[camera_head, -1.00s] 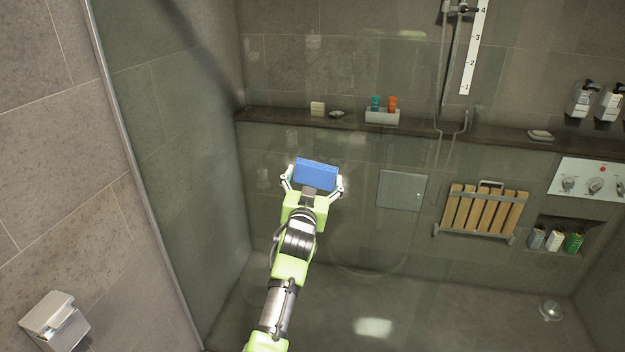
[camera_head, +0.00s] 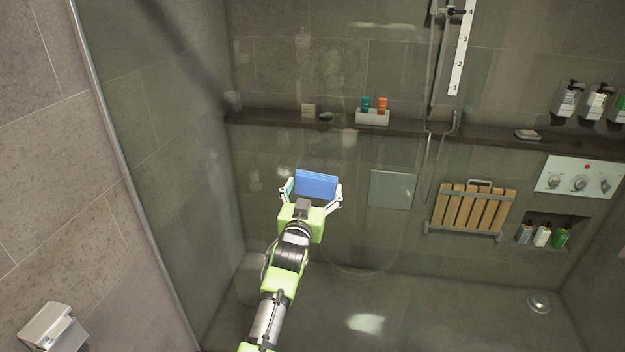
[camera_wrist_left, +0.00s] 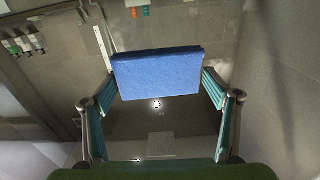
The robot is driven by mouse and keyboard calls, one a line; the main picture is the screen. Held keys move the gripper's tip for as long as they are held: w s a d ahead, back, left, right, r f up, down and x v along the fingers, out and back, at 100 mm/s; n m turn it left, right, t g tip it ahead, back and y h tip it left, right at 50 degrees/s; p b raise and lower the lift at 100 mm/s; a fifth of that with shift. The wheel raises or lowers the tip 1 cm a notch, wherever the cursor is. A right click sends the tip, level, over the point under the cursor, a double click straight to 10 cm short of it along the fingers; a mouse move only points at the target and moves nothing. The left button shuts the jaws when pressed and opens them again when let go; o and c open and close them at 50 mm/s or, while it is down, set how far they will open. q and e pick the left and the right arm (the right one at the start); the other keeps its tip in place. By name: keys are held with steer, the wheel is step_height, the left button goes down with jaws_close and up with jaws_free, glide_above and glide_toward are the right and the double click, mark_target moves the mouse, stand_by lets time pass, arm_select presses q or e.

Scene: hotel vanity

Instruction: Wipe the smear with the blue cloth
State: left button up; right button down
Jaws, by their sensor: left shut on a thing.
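My left gripper (camera_head: 313,192) is shut on the blue cloth (camera_head: 317,183), a flat, block-like blue pad held upright across its fingertips in front of the shower wall. In the left wrist view the cloth (camera_wrist_left: 158,74) spans the space between the two teal-lined fingers. I cannot tell whether the cloth touches the clear glass in front of the shower. Faint pale marks and reflections show around the cloth, but I cannot tell which of them is the smear. My right gripper is not in view.
A dark ledge (camera_head: 270,122) holds a caddy (camera_head: 372,117) with teal and orange bottles. A slatted wooden seat (camera_head: 470,208) and a control panel (camera_head: 580,177) are on the right. A metal-edged tiled wall (camera_head: 60,150) stands at left.

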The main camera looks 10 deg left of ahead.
mark_target(295, 183)
arm_select(q)
steer(key=shift+w+a+r, duration=0.1)
steer(key=shift+w+a, duration=0.05)
steer(key=shift+a, duration=1.2)
steer(key=shift+w+a+r, duration=0.1)
steer(key=shift+a, duration=1.25)
steer(key=shift+w+a, duration=0.2)
steer(key=shift+a, duration=1.25)
steer(key=shift+w+a, duration=0.15)
steer(key=shift+a, duration=1.25)
steer(key=shift+s+f, duration=0.15)
steer(key=shift+s, duration=2.85)
steer(key=shift+s, duration=0.1)
steer(key=s, duration=0.2)
steer(key=shift+s+a, duration=0.1)
steer(key=shift+s, duration=0.3)
